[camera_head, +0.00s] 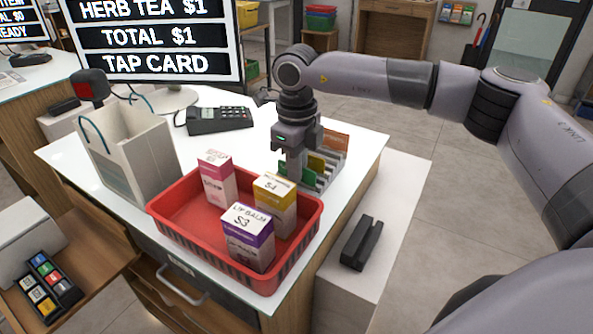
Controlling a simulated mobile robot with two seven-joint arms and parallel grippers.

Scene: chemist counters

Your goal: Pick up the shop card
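A grey slotted card rack (326,178) stands near the right edge of the white counter. It holds an orange card (336,140) at the back, a yellow card (316,164) in the middle and a green card (283,169) at the front left. I cannot tell which one is the shop card. My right gripper (294,176) points down at the front left of the rack, right at the green card. Its fingers partly hide this card, and whether they are closed on it does not show. My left gripper is out of view.
A red basket (166,214) with several boxes stands just in front of the rack. A card terminal (220,119), a paper bag (130,155) and a screen (150,40) are to the left. A black holder (361,243) sits on the lower white ledge at right.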

